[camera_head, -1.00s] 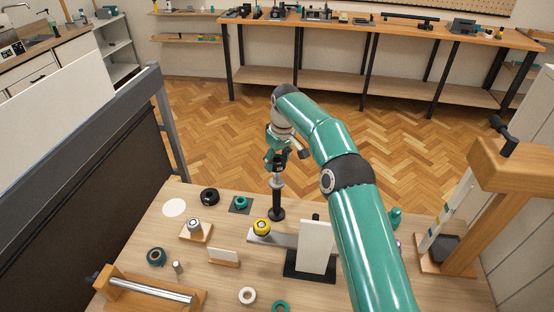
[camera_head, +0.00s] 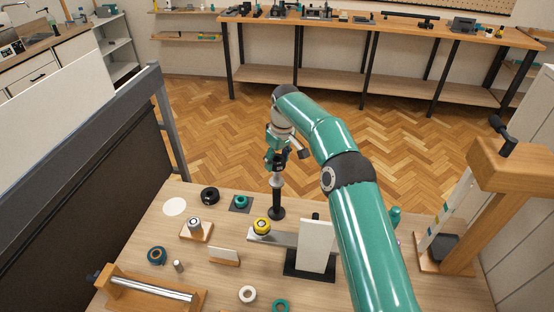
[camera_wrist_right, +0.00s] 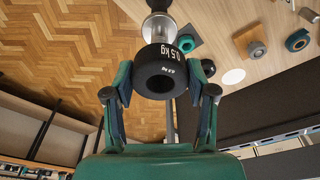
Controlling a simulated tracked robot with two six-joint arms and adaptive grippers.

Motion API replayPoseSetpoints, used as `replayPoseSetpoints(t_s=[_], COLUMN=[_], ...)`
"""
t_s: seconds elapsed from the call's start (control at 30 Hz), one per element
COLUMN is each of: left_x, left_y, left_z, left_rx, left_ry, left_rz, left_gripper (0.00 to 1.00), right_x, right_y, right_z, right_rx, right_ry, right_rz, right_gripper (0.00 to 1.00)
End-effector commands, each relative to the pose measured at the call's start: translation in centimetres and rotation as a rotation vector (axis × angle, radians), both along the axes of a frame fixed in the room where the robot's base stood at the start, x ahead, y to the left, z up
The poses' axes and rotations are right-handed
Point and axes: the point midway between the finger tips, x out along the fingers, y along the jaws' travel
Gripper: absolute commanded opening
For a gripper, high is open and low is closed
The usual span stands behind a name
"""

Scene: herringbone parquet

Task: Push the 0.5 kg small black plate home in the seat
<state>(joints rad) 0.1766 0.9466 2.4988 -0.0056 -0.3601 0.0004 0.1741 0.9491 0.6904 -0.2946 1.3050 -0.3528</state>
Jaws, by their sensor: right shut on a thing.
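The small black plate (camera_wrist_right: 160,72), a thick ring marked 0.5 kg, sits between the two fingers of my right gripper (camera_wrist_right: 160,90) in the wrist view. The right gripper is shut on it. Just beyond the plate is a silver collar (camera_wrist_right: 158,28), in line with it. In the head view my right gripper (camera_head: 276,160) is above an upright black post (camera_head: 278,198) with a silver upper part. I cannot tell there whether the plate is fully against the collar; the fingers hide it. My left gripper is not in view.
A yellow-topped piece (camera_head: 262,226) stands close to the post's foot, on a grey bar. An upright white panel (camera_head: 314,245) is to the right. A wooden frame (camera_head: 470,210) stands at the right.

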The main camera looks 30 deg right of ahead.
Motion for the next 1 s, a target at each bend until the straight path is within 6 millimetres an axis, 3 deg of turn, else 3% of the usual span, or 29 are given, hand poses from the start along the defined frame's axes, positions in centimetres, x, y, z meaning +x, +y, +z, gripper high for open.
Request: replayPoseSetpoints(t_s=[1.0], left_x=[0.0], left_y=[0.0], left_z=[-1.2], left_rx=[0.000], left_ry=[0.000], left_rz=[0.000], left_gripper=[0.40], right_x=[0.0], right_y=[0.0], right_z=[-1.9], right_rx=[0.000], right_ry=[-0.003], right_rz=[0.000], right_gripper=[0.00])
